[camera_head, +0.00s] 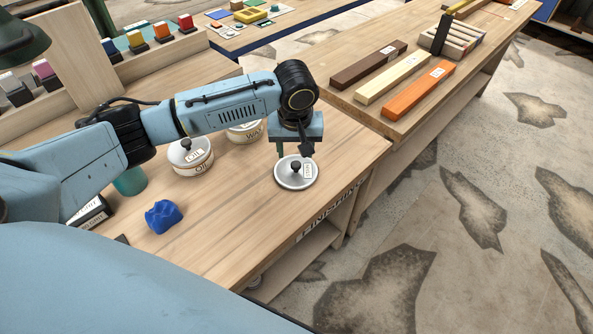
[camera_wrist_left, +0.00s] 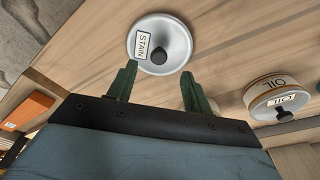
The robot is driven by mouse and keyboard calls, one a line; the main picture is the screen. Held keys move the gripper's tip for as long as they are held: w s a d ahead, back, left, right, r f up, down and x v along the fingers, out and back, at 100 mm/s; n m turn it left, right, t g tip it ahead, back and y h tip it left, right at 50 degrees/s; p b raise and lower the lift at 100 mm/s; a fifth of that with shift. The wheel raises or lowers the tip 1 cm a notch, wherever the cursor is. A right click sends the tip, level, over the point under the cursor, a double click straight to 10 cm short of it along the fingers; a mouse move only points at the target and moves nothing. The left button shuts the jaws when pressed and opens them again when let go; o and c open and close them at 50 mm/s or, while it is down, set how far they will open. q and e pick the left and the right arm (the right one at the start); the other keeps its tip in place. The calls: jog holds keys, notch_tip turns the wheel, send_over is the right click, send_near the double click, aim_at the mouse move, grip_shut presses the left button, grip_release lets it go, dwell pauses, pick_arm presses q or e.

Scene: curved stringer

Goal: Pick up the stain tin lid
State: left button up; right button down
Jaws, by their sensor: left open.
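The stain tin lid (camera_head: 296,173) is a round silver disc with a black knob and a white label. It lies on the wooden bench near its right edge. In the left wrist view the lid (camera_wrist_left: 160,43) shows the label "STAIN", with its knob just beyond the fingertips. My left gripper (camera_head: 294,150) is open and empty, pointing down over the lid. In the left wrist view its two fingers (camera_wrist_left: 158,76) are apart, with the knob roughly in line with the gap. Whether the fingers touch the lid cannot be told. My right gripper is not in view.
A white oil tin (camera_head: 191,157) with its lid on stands to the left, and another tin (camera_head: 244,132) is partly hidden behind my arm. A crumpled blue cloth (camera_head: 163,216) lies nearer. Brown, cream and orange bars (camera_head: 418,91) lie on the bench behind.

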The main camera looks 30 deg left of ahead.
aim_at(296, 164)
pick_arm(q)
jog(key=shift+w+f, duration=0.1)
jog(key=shift+f, duration=0.45)
jog(key=shift+w+a+f, duration=0.1)
jog(key=shift+f, duration=0.45)
jog(key=f, duration=0.1)
jog(key=f+b, duration=0.1)
jog(key=f, duration=0.1)
jog(key=shift+w+a+f, duration=0.1)
jog(key=shift+w+f, duration=0.2)
jog(key=shift+f, duration=0.3)
jog(key=c, duration=1.1)
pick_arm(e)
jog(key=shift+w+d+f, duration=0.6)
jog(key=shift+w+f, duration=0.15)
